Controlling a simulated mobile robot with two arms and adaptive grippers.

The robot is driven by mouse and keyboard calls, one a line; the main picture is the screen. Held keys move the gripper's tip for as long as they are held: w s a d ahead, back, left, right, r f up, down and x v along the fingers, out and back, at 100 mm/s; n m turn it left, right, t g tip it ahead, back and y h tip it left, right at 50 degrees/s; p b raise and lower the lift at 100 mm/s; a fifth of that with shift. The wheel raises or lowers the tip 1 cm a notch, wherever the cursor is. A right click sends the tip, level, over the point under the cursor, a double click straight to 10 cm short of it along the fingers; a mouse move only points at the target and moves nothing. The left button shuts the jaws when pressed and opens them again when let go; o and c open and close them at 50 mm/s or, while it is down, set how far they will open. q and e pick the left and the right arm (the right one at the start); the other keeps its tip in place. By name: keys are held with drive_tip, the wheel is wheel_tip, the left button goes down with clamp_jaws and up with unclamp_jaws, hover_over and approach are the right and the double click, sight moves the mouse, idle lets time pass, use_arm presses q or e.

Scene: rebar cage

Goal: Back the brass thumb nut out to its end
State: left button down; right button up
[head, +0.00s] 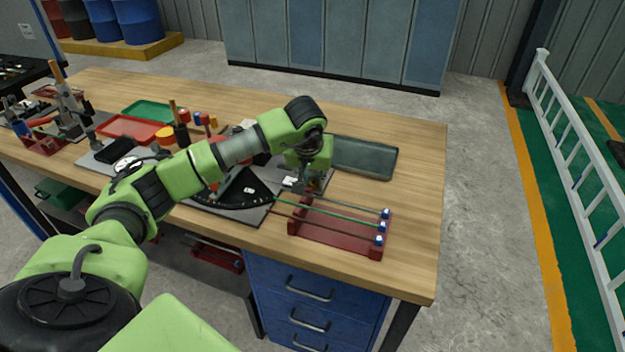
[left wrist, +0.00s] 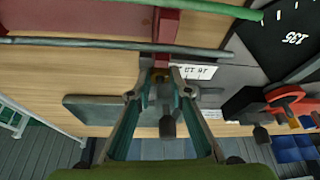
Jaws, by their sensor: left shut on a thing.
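My left gripper (head: 308,192) reaches down at the far left end of a red rod rack (head: 335,234) on the workbench. In the left wrist view its two fingertips (left wrist: 159,77) close on a small brass thumb nut (left wrist: 160,73), beside a red post (left wrist: 167,40) of the rack. The fingers hide most of the nut, and the nut cannot be made out in the head view. How far out the nut sits on its thread cannot be told. My right gripper is not in view.
Several rods, one of them green (head: 340,217), lie across the rack to blue and white end pieces (head: 380,226). A dark grey tray (head: 365,158) lies behind the gripper. A black angle plate (head: 240,192) is to the left. The bench's right end is clear.

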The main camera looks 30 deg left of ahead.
use_arm(q)
drive_tip(key=n, duration=0.2)
drive_tip(key=n+y, duration=0.1)
drive_tip(key=n, duration=0.1)
drive_tip(key=shift+w+d+g, duration=0.15)
drive_tip(key=shift+w+g, duration=0.05)
drive_tip(key=shift+g, duration=0.2)
drive_tip(key=shift+w+d+n+g+y, duration=0.1)
drive_tip(key=shift+n+g+y, duration=0.45)
drive_tip(key=shift+n, duration=1.15)
drive_tip(key=c, duration=1.9)
unclamp_jaws()
drive_tip(key=v, duration=1.2)
